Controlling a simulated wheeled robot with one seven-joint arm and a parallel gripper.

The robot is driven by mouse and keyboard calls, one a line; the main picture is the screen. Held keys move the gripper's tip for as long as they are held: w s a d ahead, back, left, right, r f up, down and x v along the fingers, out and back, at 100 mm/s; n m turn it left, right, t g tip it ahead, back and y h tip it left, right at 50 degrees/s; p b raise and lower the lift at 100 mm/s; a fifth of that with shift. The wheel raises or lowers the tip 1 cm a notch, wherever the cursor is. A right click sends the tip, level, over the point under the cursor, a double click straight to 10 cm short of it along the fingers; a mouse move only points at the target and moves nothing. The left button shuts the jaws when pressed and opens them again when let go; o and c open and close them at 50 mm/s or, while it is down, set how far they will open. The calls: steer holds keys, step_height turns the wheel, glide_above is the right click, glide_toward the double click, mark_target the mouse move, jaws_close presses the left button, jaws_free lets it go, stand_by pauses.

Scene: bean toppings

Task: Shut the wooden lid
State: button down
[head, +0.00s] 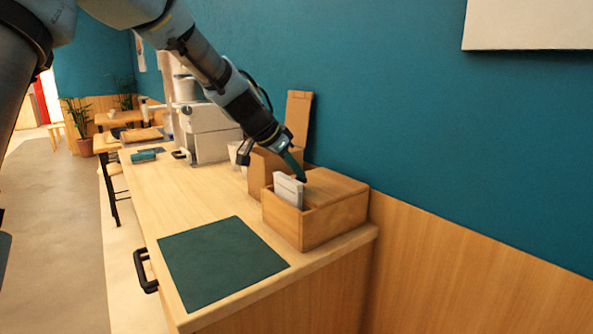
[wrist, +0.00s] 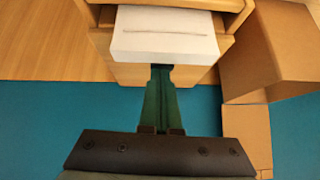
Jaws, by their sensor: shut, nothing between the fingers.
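A wooden box (head: 322,222) stands on the counter by the wall, with a white block (head: 289,190) standing in its open left part. A flat wooden lid (head: 335,187) covers its right part. A second brown box (head: 262,168) stands behind it, with a tall panel (head: 298,118) upright at its wall side, like a raised lid. I cannot tell which panel is the task's lid. My gripper (head: 303,179) is shut and empty, pointing down just above the wooden box. In the wrist view its green fingers (wrist: 160,72) end at the edge of the white block (wrist: 165,35); contact is unclear.
A dark green mat (head: 220,260) lies on the near counter. A white machine (head: 212,133) stands farther back. The teal wall (head: 440,130) is close on the right of the boxes. The counter left of the boxes (head: 190,195) is clear.

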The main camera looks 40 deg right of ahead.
step_height(320, 180, up, 4)
steer(key=p, duration=0.2)
steer(key=shift+s+p, duration=0.15)
steer(key=shift+p, duration=0.25)
steer(key=b+v, duration=0.3)
steer(key=v, duration=0.7)
steer(key=shift+a+f, duration=0.35)
steer(key=shift+a, duration=0.05)
steer(key=w+a+f+n+t+y, duration=0.1)
steer(key=w+a+f+n+y, duration=0.2)
steer(key=a, duration=0.6)
steer(key=w+a+f+n+t, duration=0.1)
steer(key=w+a+f+n, duration=0.1)
steer(key=a+f+n, duration=0.5)
steer(key=w+a+f+y, duration=0.2)
steer(key=a+f, duration=0.1)
steer(key=a, duration=0.8)
steer(key=s+a+f+n+y, duration=0.1)
steer(key=s+a+f+n, duration=0.2)
steer(key=a, duration=0.7)
steer(key=s+a+f+n+y+p, duration=0.1)
steer(key=s+a+f+n, duration=0.3)
steer(key=a, duration=0.5)
steer(key=shift+s+a+n+y, duration=0.3)
steer(key=shift+s+a+n, duration=0.1)
steer(key=shift+s, duration=0.25)
